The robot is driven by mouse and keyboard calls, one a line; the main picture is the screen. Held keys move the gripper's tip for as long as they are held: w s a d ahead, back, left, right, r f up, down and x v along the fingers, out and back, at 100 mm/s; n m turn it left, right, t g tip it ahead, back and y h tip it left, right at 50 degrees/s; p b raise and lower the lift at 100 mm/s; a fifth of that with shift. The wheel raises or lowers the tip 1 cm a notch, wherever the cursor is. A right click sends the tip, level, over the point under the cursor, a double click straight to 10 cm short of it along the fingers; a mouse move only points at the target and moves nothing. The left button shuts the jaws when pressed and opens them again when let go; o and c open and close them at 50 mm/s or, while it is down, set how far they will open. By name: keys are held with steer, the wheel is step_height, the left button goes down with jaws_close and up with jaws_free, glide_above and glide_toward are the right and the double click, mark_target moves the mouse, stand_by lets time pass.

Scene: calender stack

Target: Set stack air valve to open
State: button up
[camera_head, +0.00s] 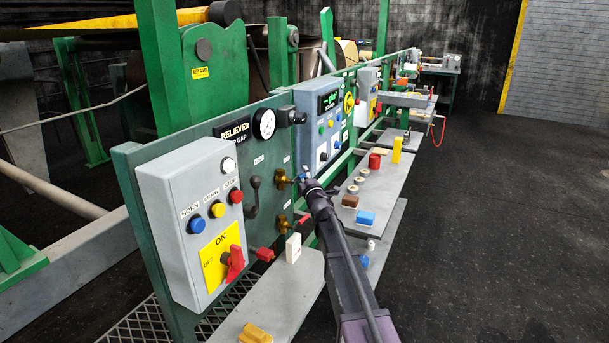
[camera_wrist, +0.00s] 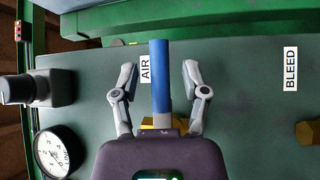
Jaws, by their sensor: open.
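The air valve has a brass body (camera_head: 281,178) and a blue lever handle (camera_wrist: 159,75), on the green panel. The brass also shows in the wrist view (camera_wrist: 163,121), partly behind my gripper's palm. A white AIR label (camera_wrist: 145,69) is beside the handle. My gripper (camera_wrist: 158,72) is open, with one finger on each side of the blue handle and visible gaps to both. In the head view my gripper (camera_head: 306,184) is at the valve and hides part of it. Whether the fingers reach the handle's depth is hard to tell.
A second brass valve (camera_head: 283,222) with a red handle sits below, its BLEED label (camera_wrist: 290,70) in the wrist view. A pressure gauge (camera_head: 264,124), black lever (camera_head: 253,195) and grey switch box (camera_head: 205,225) are nearby. A shelf (camera_head: 275,297) with small items lies below.

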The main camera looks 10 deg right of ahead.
steer(key=shift+w, duration=0.3)
jaws_close()
